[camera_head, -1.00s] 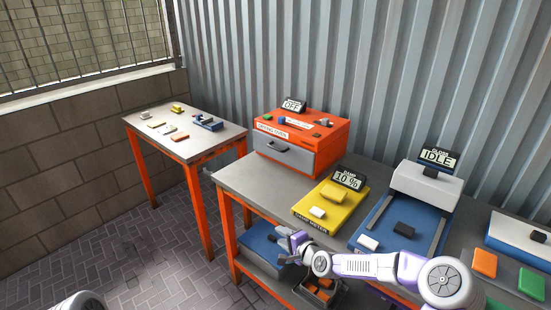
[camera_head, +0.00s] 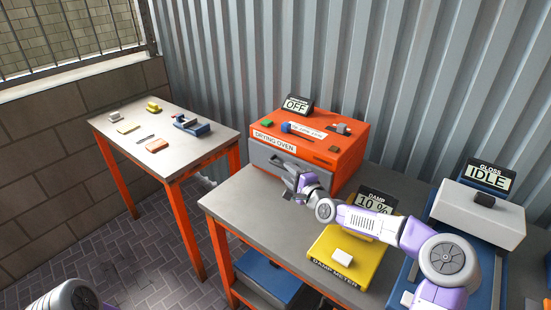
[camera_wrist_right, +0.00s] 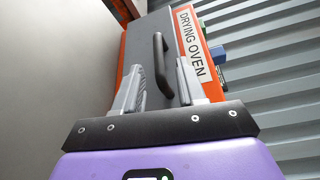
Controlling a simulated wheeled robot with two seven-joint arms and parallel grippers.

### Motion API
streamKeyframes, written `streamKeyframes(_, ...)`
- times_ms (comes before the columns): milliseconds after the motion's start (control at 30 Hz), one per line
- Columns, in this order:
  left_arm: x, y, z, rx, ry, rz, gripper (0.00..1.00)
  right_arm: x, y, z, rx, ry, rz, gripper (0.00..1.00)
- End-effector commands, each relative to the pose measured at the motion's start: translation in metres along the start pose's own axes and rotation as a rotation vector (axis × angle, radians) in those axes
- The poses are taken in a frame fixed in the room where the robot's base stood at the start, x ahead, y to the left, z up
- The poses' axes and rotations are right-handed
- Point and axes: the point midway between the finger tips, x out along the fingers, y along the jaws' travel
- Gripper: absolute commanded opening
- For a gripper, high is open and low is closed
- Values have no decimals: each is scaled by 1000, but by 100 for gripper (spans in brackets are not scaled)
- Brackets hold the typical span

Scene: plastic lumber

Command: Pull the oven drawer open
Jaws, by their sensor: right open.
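The orange drying oven (camera_head: 348,150) stands at the back left of the grey workbench, with its label along the front. Its grey drawer front (camera_head: 262,156) looks shut. A dark bar handle (camera_wrist_right: 160,62) sits on the drawer front. My right gripper (camera_head: 290,178) is in front of the drawer, over the bench. In the right wrist view its two fingers (camera_wrist_right: 160,78) are open, one on each side of the handle's lower part. I cannot tell whether they touch it. My left gripper is not in view.
A yellow damp meter (camera_head: 345,258) lies right of the oven, below my right arm. A blue and white gloss machine (camera_head: 478,212) stands farther right. A separate table (camera_head: 185,150) with small items is at left. Bare bench (camera_head: 240,205) lies before the oven.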

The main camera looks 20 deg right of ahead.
Motion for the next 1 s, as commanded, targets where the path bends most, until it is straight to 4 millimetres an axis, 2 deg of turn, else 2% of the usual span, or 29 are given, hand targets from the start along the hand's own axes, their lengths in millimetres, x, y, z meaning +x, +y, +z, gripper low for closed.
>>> streamKeyframes(300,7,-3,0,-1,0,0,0,44,2,1,1,-2,0,40)
streamKeyframes(500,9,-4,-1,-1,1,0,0,62,1,0,1,-1,1,40)
streamKeyframes(933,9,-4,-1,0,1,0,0,68,1,0,0,0,1,40)
streamKeyframes(1000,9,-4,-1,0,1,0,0,68,1,0,0,0,1,29)
